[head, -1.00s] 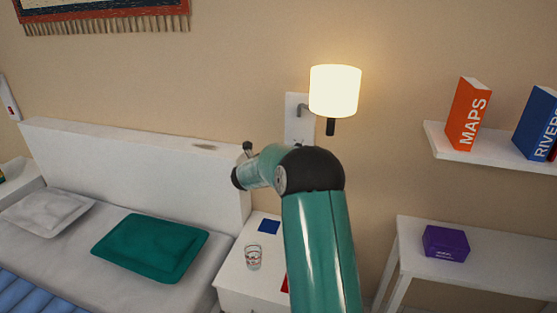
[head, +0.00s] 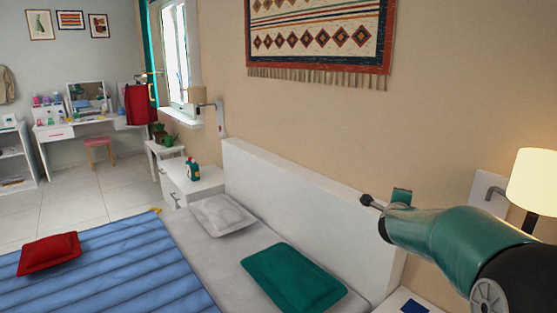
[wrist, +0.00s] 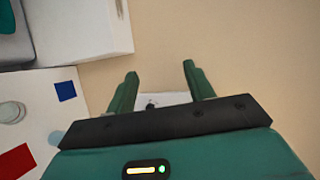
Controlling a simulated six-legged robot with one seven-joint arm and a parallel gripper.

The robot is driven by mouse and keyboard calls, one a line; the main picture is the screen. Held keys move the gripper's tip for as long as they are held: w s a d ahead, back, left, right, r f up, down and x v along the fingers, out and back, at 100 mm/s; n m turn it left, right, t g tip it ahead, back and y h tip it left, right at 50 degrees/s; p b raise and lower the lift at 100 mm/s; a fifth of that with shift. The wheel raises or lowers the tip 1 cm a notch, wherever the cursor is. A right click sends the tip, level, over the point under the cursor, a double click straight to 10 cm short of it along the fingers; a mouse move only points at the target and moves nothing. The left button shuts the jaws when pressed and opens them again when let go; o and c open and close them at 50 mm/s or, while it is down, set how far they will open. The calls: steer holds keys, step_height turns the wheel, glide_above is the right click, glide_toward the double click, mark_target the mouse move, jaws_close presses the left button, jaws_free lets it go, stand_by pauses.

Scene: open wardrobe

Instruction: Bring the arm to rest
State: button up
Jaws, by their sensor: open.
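My gripper (wrist: 160,82) shows in the wrist view with its two green fingers spread apart and nothing between them. Beyond the fingers are the beige wall and a white plate (wrist: 165,98) on it. In the head view, my green and black arm reaches in from the right edge, in front of the wall and near the lit lamp (head: 533,182). The fingers cannot be made out clearly there.
A white nightstand (wrist: 60,78) with a blue square, a glass and a red item lies below left in the wrist view. The bed's white headboard (head: 300,200) and green pillow (head: 290,278) are left of my arm. Open floor (head: 95,187) lies far left.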

steer(key=s+a+r+n+g+y, duration=0.25)
steer(key=s+a+n+y, duration=0.45)
steer(key=s+a+n, duration=0.75)
steer(key=s+a+f+n+g, duration=0.1)
steer(key=s+f+n, duration=0.1)
steer(key=s, duration=0.6)
steer(key=s+a+f+n+g, duration=0.2)
steer(key=s+n, duration=0.2)
steer(key=s, duration=0.5)
steer(key=s+a+f+n+g, duration=0.1)
steer(key=s+f+n+g, duration=0.1)
steer(key=s, duration=0.7)
steer(key=shift+a+f+n, duration=0.2)
steer(key=shift+f+n, duration=0.35)
steer(key=shift+f, duration=0.05)
steer(key=shift+g, duration=0.25)
